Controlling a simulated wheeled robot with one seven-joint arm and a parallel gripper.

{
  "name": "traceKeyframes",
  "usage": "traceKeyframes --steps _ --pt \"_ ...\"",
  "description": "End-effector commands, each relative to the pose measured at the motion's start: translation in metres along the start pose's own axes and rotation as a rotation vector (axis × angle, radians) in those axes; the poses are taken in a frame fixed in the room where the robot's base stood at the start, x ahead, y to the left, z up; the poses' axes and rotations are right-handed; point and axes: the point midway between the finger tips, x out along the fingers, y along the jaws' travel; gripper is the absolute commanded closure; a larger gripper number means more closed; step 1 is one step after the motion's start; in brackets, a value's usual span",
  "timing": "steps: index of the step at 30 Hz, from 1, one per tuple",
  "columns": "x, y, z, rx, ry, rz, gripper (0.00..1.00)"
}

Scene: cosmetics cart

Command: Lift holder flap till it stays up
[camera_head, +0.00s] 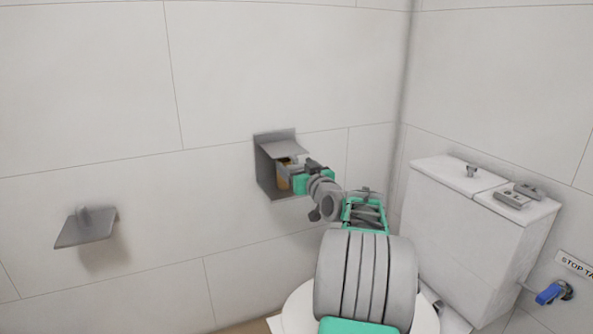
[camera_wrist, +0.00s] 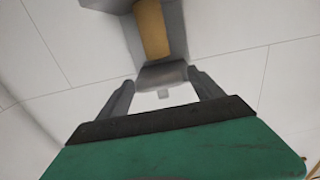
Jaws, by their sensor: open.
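A grey wall holder (camera_head: 264,172) is fixed to the tiles in the middle of the head view. Its flap (camera_head: 284,150) juts out from the top, slanting slightly down toward the front. A brown roll (camera_head: 283,183) shows inside, partly hidden by my gripper; it also shows at the top of the wrist view (camera_wrist: 152,30). My gripper (camera_head: 288,170) is at the holder's front, below the flap. In the wrist view my gripper (camera_wrist: 160,79) has its two fingers spread, with a grey part of the holder (camera_wrist: 163,75) just beyond and between the tips. Contact cannot be told.
Another grey wall fitting with a sloped plate (camera_head: 85,230) is at the left. A white toilet (camera_head: 298,308) and cistern (camera_head: 450,220) stand at the right, with grey items (camera_head: 515,196) on the lid. A blue valve handle (camera_head: 550,293) is at lower right. The wall between the fittings is clear.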

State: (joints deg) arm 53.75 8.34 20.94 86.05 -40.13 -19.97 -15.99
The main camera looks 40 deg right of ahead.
Motion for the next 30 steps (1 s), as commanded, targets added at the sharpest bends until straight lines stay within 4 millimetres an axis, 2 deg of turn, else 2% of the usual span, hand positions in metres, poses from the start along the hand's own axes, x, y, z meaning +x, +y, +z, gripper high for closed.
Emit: traceKeyframes --steps 8,30 --pt "0.0036 -0.0008 -0.0002 0.000 -0.001 -0.001 0.24" --pt "0.0032 -0.0006 0.0001 0.000 -0.001 -0.001 0.85"
